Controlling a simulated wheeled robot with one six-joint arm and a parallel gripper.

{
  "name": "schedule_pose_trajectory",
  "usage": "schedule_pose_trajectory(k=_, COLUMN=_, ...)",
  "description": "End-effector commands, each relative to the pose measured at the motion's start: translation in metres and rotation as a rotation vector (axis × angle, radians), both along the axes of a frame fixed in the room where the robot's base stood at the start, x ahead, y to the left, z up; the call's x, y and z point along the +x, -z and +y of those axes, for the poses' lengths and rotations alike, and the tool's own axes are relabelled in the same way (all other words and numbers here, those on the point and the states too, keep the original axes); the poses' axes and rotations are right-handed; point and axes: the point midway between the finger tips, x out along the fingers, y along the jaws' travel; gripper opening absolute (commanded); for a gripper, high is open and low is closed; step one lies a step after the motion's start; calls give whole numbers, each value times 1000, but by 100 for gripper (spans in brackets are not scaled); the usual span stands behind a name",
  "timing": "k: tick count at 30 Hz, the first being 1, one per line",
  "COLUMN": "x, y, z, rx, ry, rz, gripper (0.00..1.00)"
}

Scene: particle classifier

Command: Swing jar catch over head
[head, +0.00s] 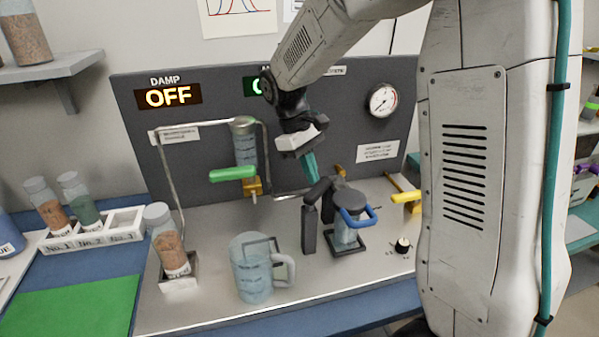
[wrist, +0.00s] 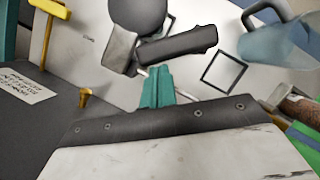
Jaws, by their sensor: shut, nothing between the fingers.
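A black bent arm (head: 318,191) on an upright black post (head: 309,231) stands beside the head; which part is the catch I cannot tell for sure. In the wrist view the round head (wrist: 138,14) and a black bar (wrist: 180,45) lie just beyond my fingertips. My gripper (head: 312,170) has teal fingers, shut and empty, above the black arm; they also show in the wrist view (wrist: 157,84).
A clear jug (head: 252,272) stands left of the post. A panel with a gauge (head: 383,100) stands behind.

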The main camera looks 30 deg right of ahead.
Motion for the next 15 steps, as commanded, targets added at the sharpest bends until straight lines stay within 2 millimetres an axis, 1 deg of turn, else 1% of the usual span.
schedule_pose_trajectory(k=6, x=-9, y=0, z=-13, rx=0, ry=209, rz=1, gripper=0)
schedule_pose_trajectory(k=15, x=-24, y=0, z=-24, rx=1, ry=471, rz=0, gripper=0)
